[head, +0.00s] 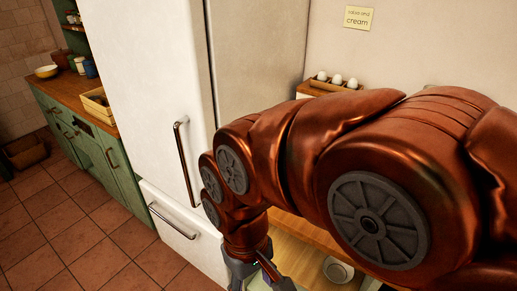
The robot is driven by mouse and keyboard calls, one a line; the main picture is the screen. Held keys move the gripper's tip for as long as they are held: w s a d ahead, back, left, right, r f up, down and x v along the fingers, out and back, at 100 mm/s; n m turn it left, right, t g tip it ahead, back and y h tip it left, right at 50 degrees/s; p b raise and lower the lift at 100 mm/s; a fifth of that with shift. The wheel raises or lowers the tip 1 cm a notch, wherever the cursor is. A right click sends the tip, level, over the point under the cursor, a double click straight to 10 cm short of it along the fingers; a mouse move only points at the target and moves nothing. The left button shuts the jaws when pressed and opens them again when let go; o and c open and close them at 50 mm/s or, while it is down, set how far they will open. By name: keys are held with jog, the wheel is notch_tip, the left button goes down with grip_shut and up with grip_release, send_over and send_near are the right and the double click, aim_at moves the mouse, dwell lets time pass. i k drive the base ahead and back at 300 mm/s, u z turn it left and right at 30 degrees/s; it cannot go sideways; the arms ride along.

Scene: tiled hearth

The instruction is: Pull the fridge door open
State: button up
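The white fridge stands in the middle left of the head view, with its tall upper door (150,80) flush and shut. A vertical metal handle (184,160) runs along the door's right side. A lower drawer front with a slanting metal handle (172,222) sits below it. My copper-coloured arm reaches in from the right, and my gripper (262,284) points down at the bottom edge, right of the fridge and apart from the door handle. The fingertips are cut off by the frame, so their opening does not show.
Green cabinets with a wooden counter (75,88) stand left of the fridge, holding a wooden tray (97,104) and a yellow bowl (46,71). A wooden surface (300,250) with a white cup (338,270) lies beneath my arm. The tiled floor (90,230) before the fridge is clear.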

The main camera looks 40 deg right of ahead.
aim_at(151, 57)
jog(key=u, duration=0.65)
jog(key=k, duration=0.45)
jog(key=u, duration=1.05)
